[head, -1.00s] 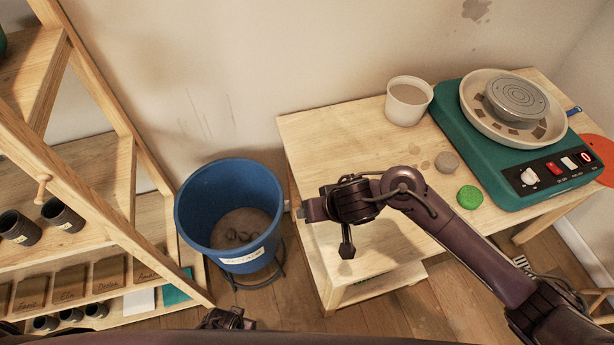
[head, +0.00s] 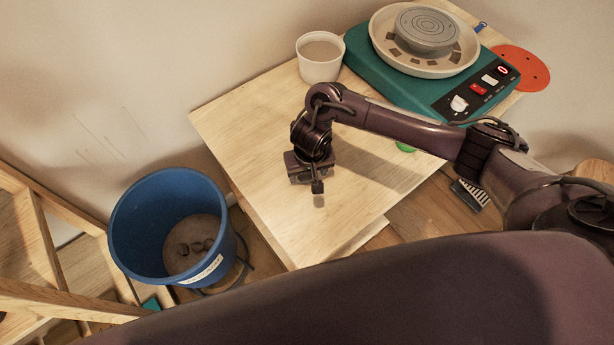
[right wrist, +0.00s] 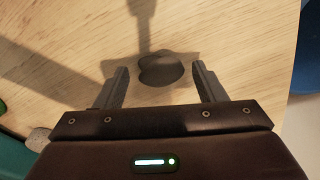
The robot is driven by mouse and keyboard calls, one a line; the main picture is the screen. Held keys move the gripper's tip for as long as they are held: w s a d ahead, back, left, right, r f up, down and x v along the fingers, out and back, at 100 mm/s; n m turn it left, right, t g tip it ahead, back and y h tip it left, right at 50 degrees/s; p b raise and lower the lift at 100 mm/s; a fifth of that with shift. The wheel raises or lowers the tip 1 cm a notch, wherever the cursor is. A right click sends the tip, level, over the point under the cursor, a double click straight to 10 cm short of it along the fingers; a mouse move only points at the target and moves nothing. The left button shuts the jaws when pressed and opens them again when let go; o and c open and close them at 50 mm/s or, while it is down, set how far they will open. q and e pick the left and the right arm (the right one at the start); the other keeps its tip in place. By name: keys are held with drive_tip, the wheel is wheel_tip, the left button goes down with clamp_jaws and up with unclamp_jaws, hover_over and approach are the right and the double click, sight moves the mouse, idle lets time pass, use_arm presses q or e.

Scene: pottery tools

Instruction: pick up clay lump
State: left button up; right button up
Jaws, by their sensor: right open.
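My left gripper is not in view.
A blue bucket (head: 118,235) with several dark lumps inside stands left of the wooden table (head: 225,115). On the table are a whitish cup (head: 319,70), a teal pottery wheel (head: 385,83) and a green round thing (head: 405,147).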

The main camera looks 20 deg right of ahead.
sight(308, 175)
drive_tip(key=shift+f, duration=0.5)
drive_tip(key=c, duration=1)
drive_tip(key=shift+r, duration=0.15)
drive_tip(key=shift+c, duration=0.2)
wheel_tip(308, 175, up, 6)
drive_tip(key=shift+w+r+p, duration=0.15)
drive_tip(key=shift+r+p, duration=0.1)
drive_tip(key=shift+p, duration=0.85)
wheel_tip(308, 175, up, 13)
drive_tip(key=p, duration=0.8)
drive_tip(key=shift+r, duration=0.15)
